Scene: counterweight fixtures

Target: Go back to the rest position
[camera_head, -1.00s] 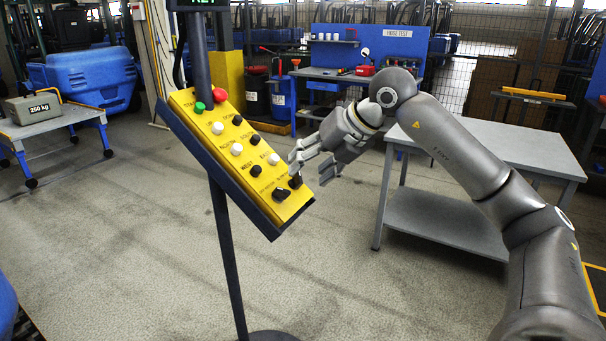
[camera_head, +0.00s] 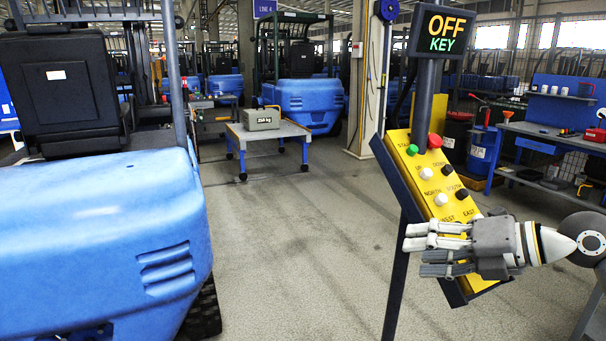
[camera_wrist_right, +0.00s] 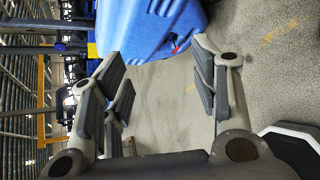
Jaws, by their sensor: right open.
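My right gripper (camera_head: 440,250) is in front of the lower part of the yellow control panel (camera_head: 430,185) in the head view, its fingers pointing left. It hides the panel's lower controls. In the right wrist view its fingers (camera_wrist_right: 160,95) stand wide apart with nothing between them. I cannot tell whether it touches the panel. The display (camera_head: 442,32) above the panel reads OFF and KEY. My left gripper does not show in any view.
A large blue forklift (camera_head: 100,230) fills the left side. A cart (camera_head: 268,132) with a grey 250 kg weight (camera_head: 261,119) stands farther back. A blue workbench (camera_head: 550,135) is at the right. The floor (camera_head: 290,240) between forklift and panel is clear.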

